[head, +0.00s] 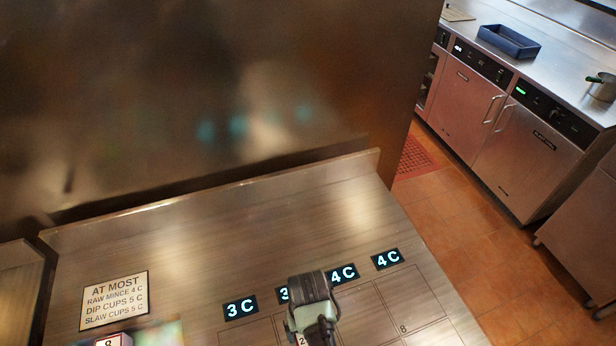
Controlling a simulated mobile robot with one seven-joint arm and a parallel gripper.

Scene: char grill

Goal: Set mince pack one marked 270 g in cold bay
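My gripper (318,325) is at the bottom middle, over the steel counter (215,225). I see it from above and behind, so its fingers and anything between them are hidden. Temperature displays stand in a row on the counter: 3 C (241,307) at left, one partly hidden behind my gripper, then 4 C (343,273) and 4 C (387,259). Outlined bays lie below them; one bay (409,310) at right is marked 8 and looks empty. A small white label with a 2 (301,339) shows beside my gripper. No pack marked 270 g can be made out.
A sign (114,300) reads at most raw mince 4 C, dip cups 5 C, slaw cups 5 C. Below it, a white-topped item (112,340) is cut off by the frame. A steel wall rises behind. A blue tray (508,42) sits on the far counter, across open floor.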

